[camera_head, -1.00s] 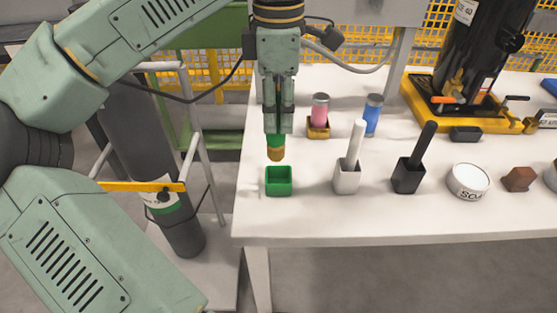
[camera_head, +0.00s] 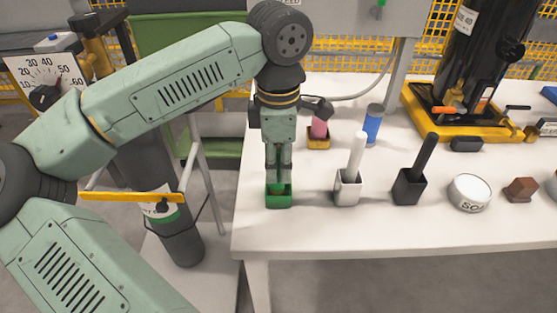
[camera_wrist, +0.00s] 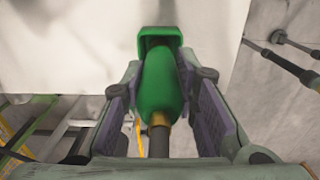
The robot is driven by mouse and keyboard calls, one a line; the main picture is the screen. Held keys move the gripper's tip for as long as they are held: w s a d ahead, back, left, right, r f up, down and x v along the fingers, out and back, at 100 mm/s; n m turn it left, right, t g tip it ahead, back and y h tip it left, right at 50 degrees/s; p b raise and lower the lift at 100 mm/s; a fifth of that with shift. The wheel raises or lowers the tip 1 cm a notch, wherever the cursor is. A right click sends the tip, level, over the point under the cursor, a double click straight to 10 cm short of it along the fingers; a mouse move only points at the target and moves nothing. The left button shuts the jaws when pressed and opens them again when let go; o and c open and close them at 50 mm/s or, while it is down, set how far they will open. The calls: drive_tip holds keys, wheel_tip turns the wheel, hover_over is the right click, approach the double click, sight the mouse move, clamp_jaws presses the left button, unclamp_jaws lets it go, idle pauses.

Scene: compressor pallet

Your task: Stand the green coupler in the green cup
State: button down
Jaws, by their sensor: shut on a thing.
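The green coupler (camera_wrist: 160,85) is held between the fingers of my gripper (camera_head: 278,183). In the wrist view it is green with a brass-coloured section at the near end. The green cup (camera_head: 278,201) stands near the left front of the table, directly below my gripper. It also shows in the wrist view (camera_wrist: 159,31), past the far end of the coupler. The coupler's lower end appears to be inside the cup's opening. Whether it touches the cup's floor is hidden. In the head view my fingers hide most of the coupler.
To the right stand a white cup (camera_head: 347,190) with a white rod and a black cup (camera_head: 408,188) with a black rod. A pink cylinder (camera_head: 320,128) in a yellow holder and a blue cylinder (camera_head: 373,124) stand behind. The table's left edge is close to the green cup.

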drive_tip(key=shift+f+b, duration=0.25)
drive_tip(key=shift+b, duration=0.05)
drive_tip(key=c, duration=1.3)
unclamp_jaws()
drive_tip(key=shift+r, duration=0.1)
wheel_tip(320, 180, up, 12)
drive_tip(key=shift+r+p, duration=0.2)
drive_tip(key=shift+p, duration=0.1)
